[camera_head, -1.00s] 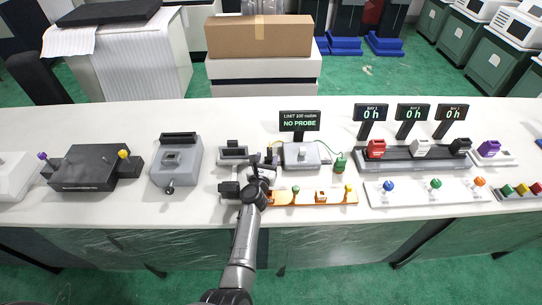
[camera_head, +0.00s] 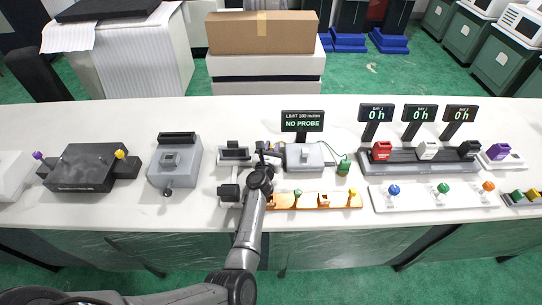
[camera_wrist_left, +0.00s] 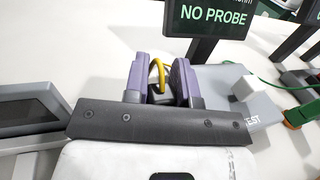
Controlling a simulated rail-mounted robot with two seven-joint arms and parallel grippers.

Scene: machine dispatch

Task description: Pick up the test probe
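My left gripper (camera_head: 268,149) is at the left side of the grey test unit, over the counter. In the left wrist view its purple fingers (camera_wrist_left: 162,80) stand a small gap apart. A small black piece with a yellow loop (camera_wrist_left: 157,70) shows between them; I cannot tell whether the fingers touch it or whether it is the test probe. A green block (camera_head: 343,167) on a green cable sits to the right of the test unit (camera_head: 304,157), and also shows in the wrist view (camera_wrist_left: 300,114). The display (camera_head: 302,121) reads "NO PROBE". My right gripper is out of view.
An orange strip (camera_head: 337,201) with small parts lies in front of the test unit. A grey device (camera_head: 175,160) stands to the left.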

